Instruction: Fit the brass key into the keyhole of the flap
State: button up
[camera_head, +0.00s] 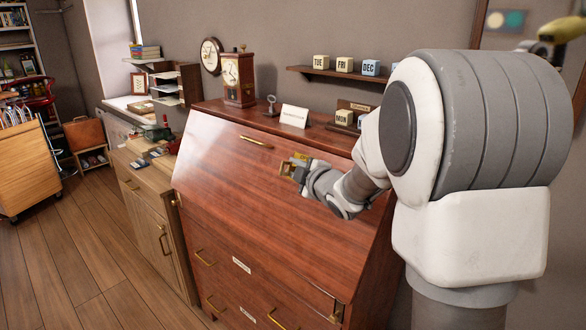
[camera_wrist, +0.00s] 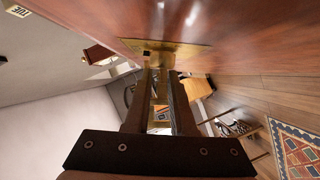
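The flap (camera_head: 240,160) is the slanted reddish wooden front of a desk. It is closed, with a brass pull near its top edge. My gripper (camera_head: 294,166) is at the upper middle of the flap, at a brass plate (camera_wrist: 172,50). In the wrist view my gripper's fingers (camera_wrist: 160,76) reach up to the plate's lower edge. A narrow gap shows between the fingers, with a brass-coloured strip in it. I cannot tell whether this strip is the brass key held in the fingers. The keyhole itself is not clearly visible.
On the desk top stand a clock (camera_head: 238,78), a small ring-topped stand (camera_head: 271,105) and a white card (camera_head: 294,116). A shelf (camera_head: 335,75) with lettered blocks hangs above. A wooden cabinet (camera_head: 150,205) adjoins the desk at left. The wooden floor (camera_head: 75,250) in front is clear.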

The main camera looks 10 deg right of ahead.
jog(key=o, duration=0.3)
jog(key=shift+o, duration=0.2)
jog(key=p+v, duration=0.2)
jog(key=v, duration=1.5)
jog(key=shift+s+d+p, duration=0.15)
jog(key=shift+s+p, duration=0.1)
jog(key=shift+p, duration=0.15)
